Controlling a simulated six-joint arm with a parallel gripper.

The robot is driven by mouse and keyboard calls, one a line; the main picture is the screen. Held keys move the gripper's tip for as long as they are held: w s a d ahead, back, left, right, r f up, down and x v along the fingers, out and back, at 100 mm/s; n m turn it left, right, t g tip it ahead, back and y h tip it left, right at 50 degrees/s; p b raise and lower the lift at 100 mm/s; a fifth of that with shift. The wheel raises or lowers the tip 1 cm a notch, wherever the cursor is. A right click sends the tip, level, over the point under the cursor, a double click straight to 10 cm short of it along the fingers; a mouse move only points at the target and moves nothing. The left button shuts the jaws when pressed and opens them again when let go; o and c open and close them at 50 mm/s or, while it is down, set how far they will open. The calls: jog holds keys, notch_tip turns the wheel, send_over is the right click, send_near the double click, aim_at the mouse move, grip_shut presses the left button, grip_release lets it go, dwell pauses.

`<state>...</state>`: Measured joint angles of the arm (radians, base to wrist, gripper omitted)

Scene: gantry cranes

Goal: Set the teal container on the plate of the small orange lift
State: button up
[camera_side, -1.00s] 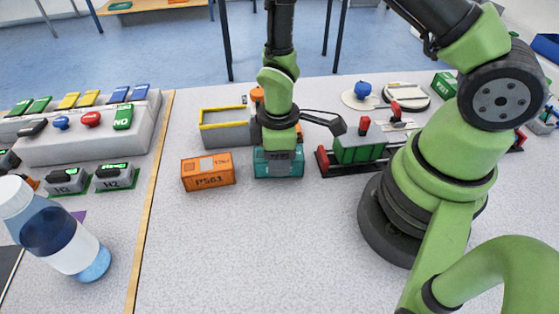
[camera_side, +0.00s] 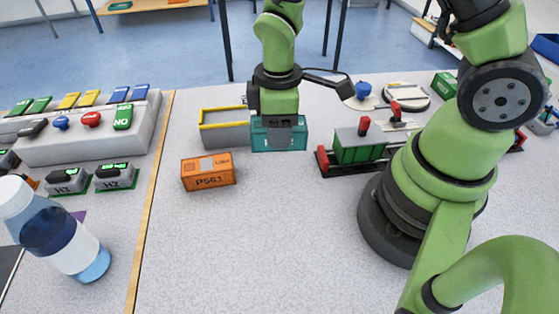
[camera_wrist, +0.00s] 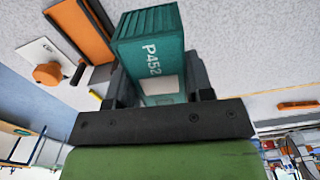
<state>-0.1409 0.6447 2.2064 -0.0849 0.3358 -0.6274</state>
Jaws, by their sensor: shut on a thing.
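The teal container (camera_side: 297,138) hangs in my gripper (camera_side: 279,126), apparently above the table in the side view. In the wrist view the container (camera_wrist: 147,50) shows the marking P452 and sits between the two dark fingers of my gripper (camera_wrist: 158,85), which are shut on it. The small orange lift is not clearly seen in the side view, where my arm covers the area behind the container. In the wrist view an orange part on a white base (camera_wrist: 48,73) and an orange-brown panel with a dark edge (camera_wrist: 80,28) show at the upper left; I cannot tell which belongs to the lift.
A grey box with a yellow rim (camera_side: 222,136) stands left of the container. An orange container marked P561 (camera_side: 208,171) lies in front of it. A green wagon (camera_side: 358,148) stands to the right. A bottle (camera_side: 60,235) and control panel (camera_side: 85,135) are at left.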

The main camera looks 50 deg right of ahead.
jog(key=w+d+r+n, duration=0.1)
jog(key=w+d, duration=0.6)
jog(key=d, duration=0.1)
jog(key=shift+d+f, duration=0.25)
jog(key=shift+f, duration=1.15)
jog(key=shift+d+f, duration=0.2)
jog(key=shift+f, duration=1.15)
jog(key=shift+f, duration=0.75)
jog(key=o, duration=0.9)
jog(key=shift+o, duration=0.2)
notch_tip(320, 180, up, 7)
